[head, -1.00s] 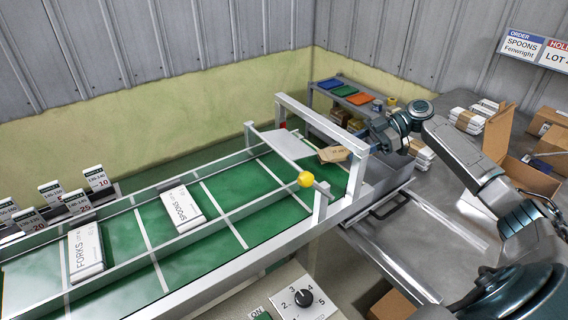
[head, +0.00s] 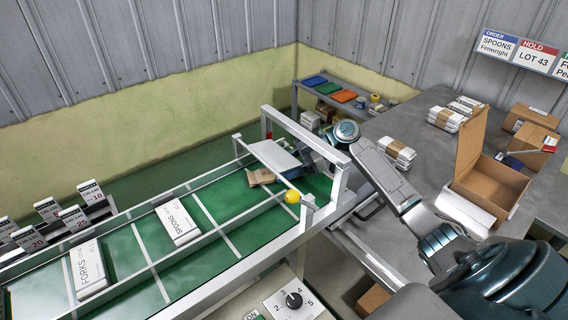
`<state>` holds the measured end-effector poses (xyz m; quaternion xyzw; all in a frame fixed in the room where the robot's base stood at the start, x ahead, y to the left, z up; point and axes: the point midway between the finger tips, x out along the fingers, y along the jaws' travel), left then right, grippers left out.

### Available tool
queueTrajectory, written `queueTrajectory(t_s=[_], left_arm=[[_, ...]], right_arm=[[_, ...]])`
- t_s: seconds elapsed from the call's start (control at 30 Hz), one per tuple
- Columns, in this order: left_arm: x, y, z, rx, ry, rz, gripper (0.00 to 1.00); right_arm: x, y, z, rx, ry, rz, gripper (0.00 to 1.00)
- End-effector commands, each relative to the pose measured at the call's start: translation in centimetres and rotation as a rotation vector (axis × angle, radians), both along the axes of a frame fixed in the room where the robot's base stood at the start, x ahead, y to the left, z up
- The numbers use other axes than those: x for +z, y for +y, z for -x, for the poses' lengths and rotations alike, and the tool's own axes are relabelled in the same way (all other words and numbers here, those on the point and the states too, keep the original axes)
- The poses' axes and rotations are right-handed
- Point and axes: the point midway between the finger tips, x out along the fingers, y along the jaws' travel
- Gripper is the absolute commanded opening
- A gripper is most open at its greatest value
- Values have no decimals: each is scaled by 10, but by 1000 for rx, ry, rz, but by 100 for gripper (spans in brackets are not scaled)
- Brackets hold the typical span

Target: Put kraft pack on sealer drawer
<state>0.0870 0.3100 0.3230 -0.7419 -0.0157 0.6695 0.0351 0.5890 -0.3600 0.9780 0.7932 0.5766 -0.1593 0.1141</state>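The brown kraft pack (head: 262,177) is at the green belt, beside and partly behind the flat grey plate (head: 274,154) of the metal gate. My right arm comes in from the right and reaches through the gate frame towards the pack. The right gripper (head: 293,163) is mostly hidden by the plate and frame, so its fingers and any hold on the pack cannot be seen. A grey metal unit with a dark handle (head: 370,211) stands at the belt's right end; I cannot tell whether it is the sealer drawer. My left gripper is not in view.
White packs marked SPOONS (head: 177,222) and FORKS (head: 88,268) lie on the belt. The gate's upright frame (head: 313,137) and yellow knob (head: 292,197) stand close to my arm. An open cardboard box (head: 487,185) and banded white stacks (head: 398,153) are on the grey table.

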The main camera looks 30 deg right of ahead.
Motion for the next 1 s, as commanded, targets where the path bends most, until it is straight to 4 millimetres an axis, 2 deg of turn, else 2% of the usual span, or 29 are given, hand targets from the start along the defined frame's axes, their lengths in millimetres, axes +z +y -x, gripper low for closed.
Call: queueTrajectory(t_s=[0.3,0.33,0.43,0.77,1.0], left_arm=[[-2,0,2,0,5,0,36],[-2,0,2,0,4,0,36],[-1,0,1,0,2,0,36],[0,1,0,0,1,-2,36],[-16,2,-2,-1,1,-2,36]], right_arm=[[-4,0,0,1,-2,1,24],[-3,0,0,1,-2,1,49],[-3,0,0,1,-2,1,66],[-1,-1,0,1,-1,2,66],[6,-29,9,-2,-1,8,66]])
